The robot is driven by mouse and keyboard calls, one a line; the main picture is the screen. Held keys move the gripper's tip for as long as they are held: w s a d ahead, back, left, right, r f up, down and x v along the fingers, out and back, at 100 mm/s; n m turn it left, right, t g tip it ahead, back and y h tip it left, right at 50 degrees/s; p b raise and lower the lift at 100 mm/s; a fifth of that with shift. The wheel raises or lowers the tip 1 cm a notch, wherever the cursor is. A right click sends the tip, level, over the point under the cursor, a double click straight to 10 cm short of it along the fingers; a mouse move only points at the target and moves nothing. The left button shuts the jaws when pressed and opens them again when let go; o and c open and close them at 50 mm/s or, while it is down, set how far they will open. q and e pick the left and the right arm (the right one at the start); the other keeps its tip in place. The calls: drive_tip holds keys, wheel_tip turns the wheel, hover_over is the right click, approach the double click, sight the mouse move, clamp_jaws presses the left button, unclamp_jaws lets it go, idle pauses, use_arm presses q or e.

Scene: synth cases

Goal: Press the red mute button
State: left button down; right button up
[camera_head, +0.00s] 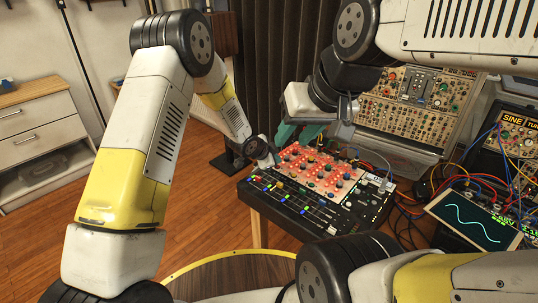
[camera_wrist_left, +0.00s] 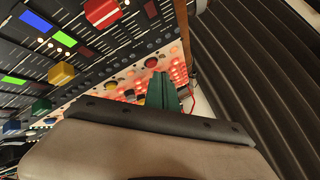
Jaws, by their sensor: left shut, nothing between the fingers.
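The mixing console (camera_head: 262,203) has a red lit panel with knobs and a row of coloured faders. In the left wrist view, a round red button (camera_wrist_left: 151,62) shows just beyond the fingertips; I cannot read whether it is the mute button. My left gripper (camera_head: 275,160) is at the console's left back edge. Its green fingers (camera_wrist_left: 162,88) are shut and empty, over the lit panel, close to the red button; contact cannot be made out. My right gripper (camera_head: 300,134) is above the console's back edge, its two teal fingers apart.
A modular synth rack (camera_head: 415,108) stands behind the console. An oscilloscope screen (camera_head: 472,221) and loose patch cables are at the right. A dark curtain (camera_head: 275,60) hangs behind, and a drawer cabinet (camera_head: 42,135) stands at the left. Wooden floor is clear left of the console.

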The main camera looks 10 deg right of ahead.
sight(276, 169)
use_arm(q)
drive_tip(key=shift+f, duration=0.2)
drive_tip(key=shift+f, duration=0.25)
idle(0.6)
drive_tip(key=shift+r, duration=0.45)
drive_tip(key=shift+r, duration=0.1)
wheel_tip(276, 169, up, 6)
drive_tip(key=shift+f, duration=0.1)
idle(0.6)
